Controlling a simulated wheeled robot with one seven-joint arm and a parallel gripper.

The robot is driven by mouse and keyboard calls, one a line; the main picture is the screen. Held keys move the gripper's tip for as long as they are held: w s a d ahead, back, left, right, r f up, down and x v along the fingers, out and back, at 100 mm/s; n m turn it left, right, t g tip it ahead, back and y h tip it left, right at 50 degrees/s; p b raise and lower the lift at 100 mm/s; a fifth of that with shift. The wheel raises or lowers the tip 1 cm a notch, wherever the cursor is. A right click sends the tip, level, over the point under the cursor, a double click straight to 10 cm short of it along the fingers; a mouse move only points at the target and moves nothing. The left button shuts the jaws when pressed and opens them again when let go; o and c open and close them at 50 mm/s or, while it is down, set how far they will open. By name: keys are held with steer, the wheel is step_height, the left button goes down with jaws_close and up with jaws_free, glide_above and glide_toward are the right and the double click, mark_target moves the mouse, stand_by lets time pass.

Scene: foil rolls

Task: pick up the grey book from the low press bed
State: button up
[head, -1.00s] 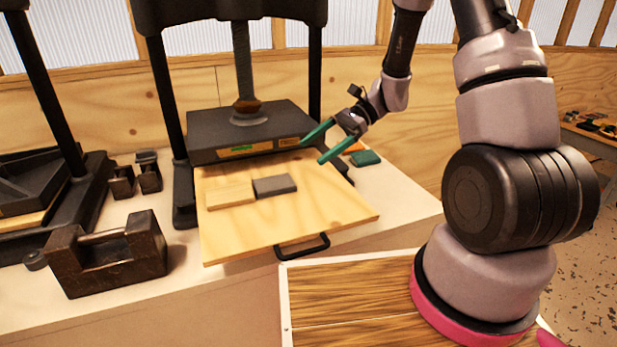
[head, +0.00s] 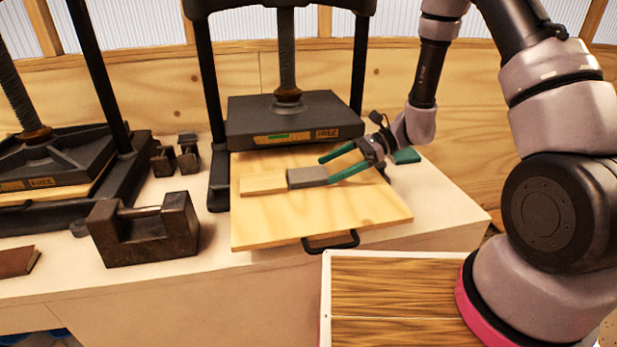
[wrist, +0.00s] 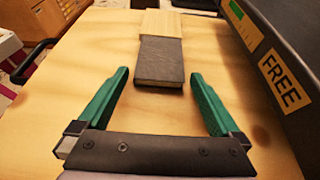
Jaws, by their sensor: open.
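The grey book (head: 307,177) lies flat on the pale wooden press bed (head: 330,217), its left end against or very close to a light wooden block (head: 263,184). In the wrist view the book (wrist: 160,60) lies ahead of the fingertips, roughly centred between them, with the wooden block (wrist: 161,22) beyond it. My gripper (head: 324,171) is open and empty, its green fingers pointing left toward the book's right end. In the wrist view the fingers (wrist: 158,72) are spread wider than the book. I cannot tell their exact height above the bed.
A black handle (head: 331,242) is at the bed's front. A heavy dark metal block (head: 145,230) stands to the left. A green object (head: 405,156) lies behind my gripper.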

steer(key=shift+x, duration=1)
steer(key=c, duration=1.2)
steer(key=shift+r, duration=0.15)
